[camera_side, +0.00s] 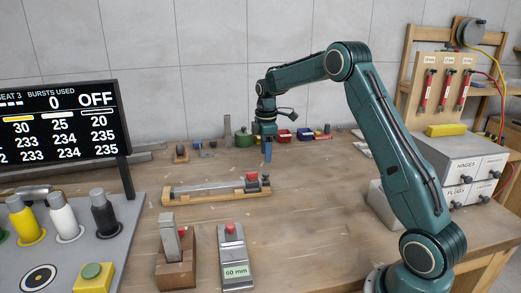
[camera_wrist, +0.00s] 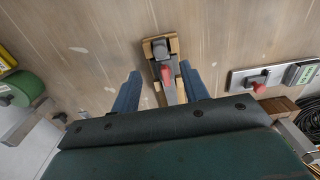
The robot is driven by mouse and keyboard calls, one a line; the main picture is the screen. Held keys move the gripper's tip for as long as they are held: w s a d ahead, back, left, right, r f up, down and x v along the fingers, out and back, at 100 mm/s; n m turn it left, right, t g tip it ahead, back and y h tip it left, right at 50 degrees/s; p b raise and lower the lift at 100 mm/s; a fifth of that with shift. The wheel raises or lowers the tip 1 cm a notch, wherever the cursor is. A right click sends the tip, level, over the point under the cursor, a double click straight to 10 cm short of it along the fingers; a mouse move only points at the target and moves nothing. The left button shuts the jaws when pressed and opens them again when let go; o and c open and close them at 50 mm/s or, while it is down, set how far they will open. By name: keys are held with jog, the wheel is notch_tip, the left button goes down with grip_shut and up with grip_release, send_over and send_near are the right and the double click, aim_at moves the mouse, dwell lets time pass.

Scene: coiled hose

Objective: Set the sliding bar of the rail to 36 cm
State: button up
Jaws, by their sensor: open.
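The rail (camera_side: 205,190) lies left to right on the table in the side view, a grey metal bar on a wooden base. A red knob (camera_side: 252,176) stands near its right end, beside a small dark block. No scale marks are readable. My gripper (camera_side: 267,155) hangs fingers down above and slightly behind that end, apart from it. In the wrist view my gripper (camera_wrist: 161,88) is open, its blue fingers on either side of the rail with the red knob (camera_wrist: 168,77) between them. The lower part of the rail is hidden by my gripper body.
A metal gauge (camera_side: 233,248) reading 60 mm, with its own red knob, stands in front of the rail. A wooden block with an upright metal piece (camera_side: 172,250) is beside it. A green pot (camera_side: 243,138) and small trays line the back. Drawers (camera_side: 462,165) stand right.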

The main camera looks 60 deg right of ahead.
aim_at(266, 173)
jog(key=shift+f, duration=3.45)
grip_shut()
